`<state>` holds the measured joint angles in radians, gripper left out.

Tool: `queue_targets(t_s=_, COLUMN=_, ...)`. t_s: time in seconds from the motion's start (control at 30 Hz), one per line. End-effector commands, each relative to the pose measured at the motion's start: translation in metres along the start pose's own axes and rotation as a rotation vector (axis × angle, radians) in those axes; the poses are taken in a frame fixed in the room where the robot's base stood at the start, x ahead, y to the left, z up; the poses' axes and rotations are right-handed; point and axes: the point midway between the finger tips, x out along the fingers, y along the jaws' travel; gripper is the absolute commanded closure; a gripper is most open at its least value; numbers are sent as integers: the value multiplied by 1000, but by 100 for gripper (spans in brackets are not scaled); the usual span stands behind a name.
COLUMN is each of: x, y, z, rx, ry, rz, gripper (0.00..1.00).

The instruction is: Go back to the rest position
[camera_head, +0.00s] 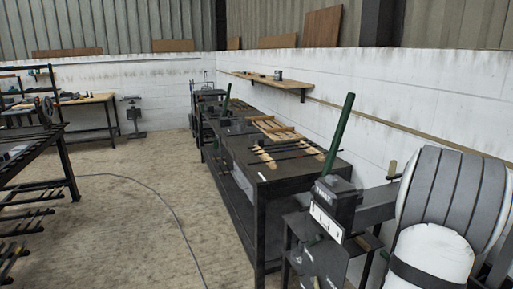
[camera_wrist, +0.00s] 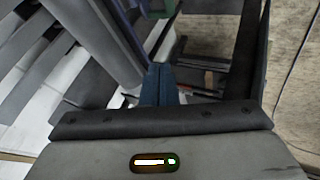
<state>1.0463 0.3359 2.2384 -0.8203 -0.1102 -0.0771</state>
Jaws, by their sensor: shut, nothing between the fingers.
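My gripper (camera_wrist: 160,75) shows in the wrist view, with its two blue fingers pressed together and nothing between them. Its grey housing fills the bottom of that view. A green part (camera_wrist: 160,8) is visible beyond the fingertips at the top edge; I cannot tell whether it is the lever seen from the head. In the head view, a dark machine (camera_head: 335,195) with an upright green lever (camera_head: 339,133) stands at the right front. I cannot make out my gripper in the head view.
A long dark workbench (camera_head: 262,185) with rods and wooden pieces (camera_head: 275,128) runs along the right wall. A wall shelf (camera_head: 265,82) hangs above it. A dark rack (camera_head: 45,150) stands at the left. The floor (camera_head: 130,205) between is open, crossed by a thin cable (camera_head: 165,205).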

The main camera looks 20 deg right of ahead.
Motion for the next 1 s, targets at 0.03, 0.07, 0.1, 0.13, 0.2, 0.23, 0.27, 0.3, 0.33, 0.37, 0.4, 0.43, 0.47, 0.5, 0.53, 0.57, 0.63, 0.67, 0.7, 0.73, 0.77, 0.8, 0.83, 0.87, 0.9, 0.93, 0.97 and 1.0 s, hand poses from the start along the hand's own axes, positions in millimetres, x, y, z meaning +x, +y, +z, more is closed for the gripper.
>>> queue_targets(t_s=0.03, x=0, y=1, z=1, rx=1, ry=-1, rz=1, gripper=100)
queue_targets(t_s=0.07, x=-3, y=-1, z=-4, rx=-1, ry=0, rz=1, gripper=100)
queue_targets(t_s=0.1, x=-8, y=-5, z=-9, rx=-1, ry=-2, rz=1, gripper=100)
queue_targets(t_s=0.13, x=-10, y=-8, z=-12, rx=0, ry=-6, rz=1, gripper=100)
queue_targets(t_s=0.2, x=-18, y=-14, z=-20, rx=2, ry=-11, rz=0, gripper=100)
queue_targets(t_s=0.23, x=-21, y=-17, z=-23, rx=3, ry=-14, rz=-1, gripper=100)
queue_targets(t_s=0.27, x=-25, y=-20, z=-27, rx=3, ry=-15, rz=-2, gripper=100)
queue_targets(t_s=0.3, x=-30, y=-24, z=-32, rx=3, ry=-19, rz=-2, gripper=100)
queue_targets(t_s=0.33, x=-34, y=-28, z=-35, rx=3, ry=-20, rz=-2, gripper=100)
queue_targets(t_s=0.37, x=-38, y=-32, z=-39, rx=3, ry=-23, rz=-4, gripper=100)
queue_targets(t_s=0.4, x=-44, y=-39, z=-44, rx=4, ry=-26, rz=-11, gripper=100)
queue_targets(t_s=0.43, x=-49, y=-43, z=-48, rx=5, ry=-29, rz=-14, gripper=100)
queue_targets(t_s=0.47, x=-54, y=-48, z=-52, rx=6, ry=-31, rz=-17, gripper=100)
queue_targets(t_s=0.5, x=-61, y=-55, z=-57, rx=6, ry=-34, rz=-21, gripper=100)
queue_targets(t_s=0.53, x=-67, y=-61, z=-62, rx=7, ry=-37, rz=-25, gripper=100)
queue_targets(t_s=0.57, x=-74, y=-68, z=-66, rx=8, ry=-39, rz=-29, gripper=100)
queue_targets(t_s=0.63, x=-91, y=-85, z=-75, rx=11, ry=-46, rz=-43, gripper=100)
queue_targets(t_s=0.67, x=-99, y=-94, z=-79, rx=12, ry=-49, rz=-52, gripper=100)
queue_targets(t_s=0.7, x=-112, y=-107, z=-85, rx=14, ry=-53, rz=-65, gripper=100)
queue_targets(t_s=0.73, x=-123, y=-118, z=-88, rx=14, ry=-56, rz=-77, gripper=100)
queue_targets(t_s=0.77, x=-135, y=-130, z=-91, rx=14, ry=-61, rz=-91, gripper=100)
queue_targets(t_s=0.8, x=-152, y=-148, z=-95, rx=14, ry=-66, rz=-114, gripper=100)
queue_targets(t_s=0.83, x=-166, y=-162, z=-96, rx=15, ry=-71, rz=-133, gripper=100)
queue_targets(t_s=0.87, x=-179, y=-175, z=-96, rx=15, ry=-79, rz=-153, gripper=100)
queue_targets(t_s=0.9, x=-196, y=-193, z=-95, rx=14, ry=-86, rz=-183, gripper=100)
queue_targets(t_s=0.93, x=-210, y=-206, z=-93, rx=11, ry=-94, rz=-206, gripper=100)
queue_targets(t_s=0.97, x=-223, y=-219, z=-89, rx=8, ry=-102, rz=-230, gripper=100)
queue_targets(t_s=1.0, x=-240, y=-235, z=-85, rx=2, ry=-111, rz=-264, gripper=100)
